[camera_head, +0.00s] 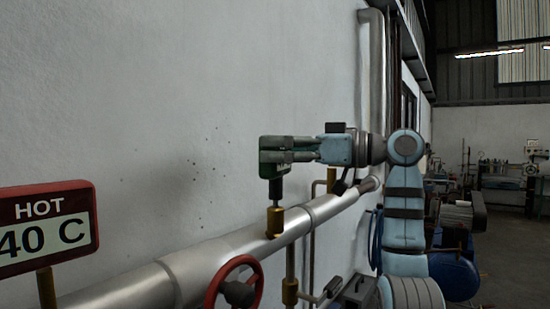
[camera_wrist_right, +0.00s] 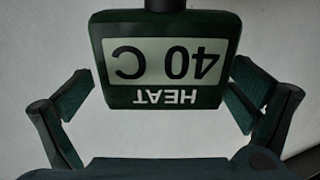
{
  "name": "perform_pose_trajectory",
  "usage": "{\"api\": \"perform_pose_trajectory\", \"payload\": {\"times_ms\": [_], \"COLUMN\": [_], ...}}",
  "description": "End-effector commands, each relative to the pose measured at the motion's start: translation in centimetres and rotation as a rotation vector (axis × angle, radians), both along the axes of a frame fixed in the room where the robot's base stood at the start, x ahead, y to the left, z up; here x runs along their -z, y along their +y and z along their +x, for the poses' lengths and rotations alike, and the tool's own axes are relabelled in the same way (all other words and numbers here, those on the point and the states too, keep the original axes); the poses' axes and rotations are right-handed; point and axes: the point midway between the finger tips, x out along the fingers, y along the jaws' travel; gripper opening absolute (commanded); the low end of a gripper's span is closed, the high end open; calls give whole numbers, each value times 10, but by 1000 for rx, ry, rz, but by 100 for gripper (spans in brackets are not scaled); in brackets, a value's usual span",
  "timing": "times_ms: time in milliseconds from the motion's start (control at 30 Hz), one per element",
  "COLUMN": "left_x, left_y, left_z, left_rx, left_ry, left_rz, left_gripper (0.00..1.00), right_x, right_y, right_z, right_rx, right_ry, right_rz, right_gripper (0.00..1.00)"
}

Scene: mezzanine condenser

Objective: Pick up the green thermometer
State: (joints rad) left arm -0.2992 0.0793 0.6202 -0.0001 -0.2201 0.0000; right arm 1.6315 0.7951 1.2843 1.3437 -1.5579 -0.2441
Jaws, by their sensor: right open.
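The green thermometer (camera_wrist_right: 168,98) shows upside down in the right wrist view, with a pale face reading "HEAT 40 C". In the head view the thermometer (camera_head: 270,170) is mostly covered by my right gripper (camera_head: 284,150); its dark stem stands upright in a brass fitting (camera_head: 275,222) on the pipe. My right gripper is open, its fingers on both sides of the thermometer's body in the wrist view. My left gripper is not in view.
A red sign-like thermometer (camera_head: 47,228) reading "HOT 40 C" stands at the left. A silver pipe (camera_head: 225,250) runs along the white wall, with a red valve wheel (camera_head: 238,285) in front. A blue tank (camera_head: 455,275) and machinery stand at the right.

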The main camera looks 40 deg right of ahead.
Motion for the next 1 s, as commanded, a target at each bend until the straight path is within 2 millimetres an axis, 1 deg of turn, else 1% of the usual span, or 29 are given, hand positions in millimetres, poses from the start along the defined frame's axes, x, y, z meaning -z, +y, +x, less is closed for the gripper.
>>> {"api": "perform_pose_trajectory", "payload": {"times_ms": [33,100,233,267,300,567,600,733,833,933,1000], "left_x": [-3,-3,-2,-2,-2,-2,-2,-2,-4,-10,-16], "left_y": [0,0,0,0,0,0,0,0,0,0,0], "left_z": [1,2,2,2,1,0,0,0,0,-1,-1], "left_rx": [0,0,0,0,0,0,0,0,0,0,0], "left_ry": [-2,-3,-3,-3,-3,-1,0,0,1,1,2], "left_rz": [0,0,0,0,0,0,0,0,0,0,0], "left_gripper": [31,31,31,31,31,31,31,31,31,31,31], "right_x": [-1,-1,0,0,0,0,0,0,-4,-15,-28], "right_y": [3,5,5,5,5,5,5,5,5,5,5], "right_z": [5,8,8,8,8,8,8,8,8,8,7], "right_rx": [-2,-1,-1,-1,-1,-1,-1,-1,-1,-2,-2], "right_ry": [1,1,0,0,-1,-1,-1,1,-1,-2,-2], "right_rz": [-1,-1,-1,-1,-1,-1,-1,-1,-1,1,1], "right_gripper": [100,100,100,98,92,50,49,49,49,49,49]}}
